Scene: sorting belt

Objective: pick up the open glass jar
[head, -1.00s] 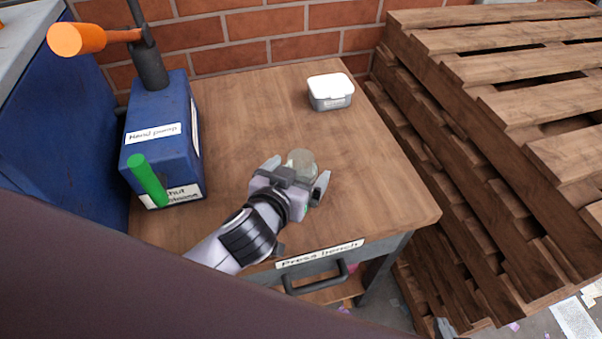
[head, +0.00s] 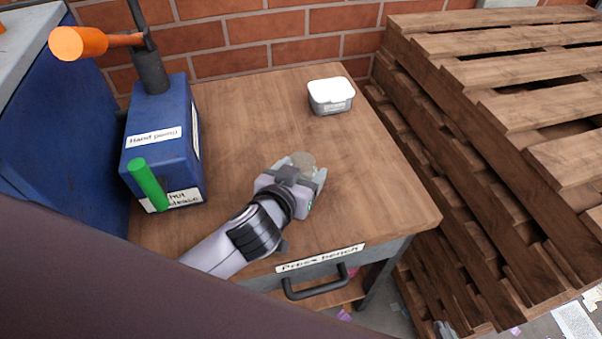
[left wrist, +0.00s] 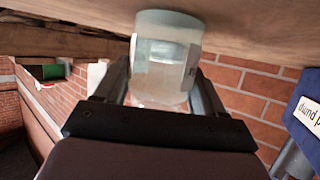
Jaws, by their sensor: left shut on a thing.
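The glass jar (head: 302,160) is on the wooden bench in the head view, partly hidden behind my left gripper (head: 300,178). In the left wrist view the clear jar (left wrist: 165,60) fills the space between the two fingers of my left gripper (left wrist: 165,88), with a pale label patch on its side. The fingers are closed against the jar's sides. The jar's base appears to be at the bench surface; I cannot tell whether it is lifted. My right gripper is not in view.
A blue hand pump (head: 165,140) with an orange-handled lever (head: 80,42) and a green handle (head: 148,184) stands at the bench's left. A white-lidded tub (head: 331,96) sits at the back right. Stacked pallets (head: 500,150) stand right of the bench (head: 250,110).

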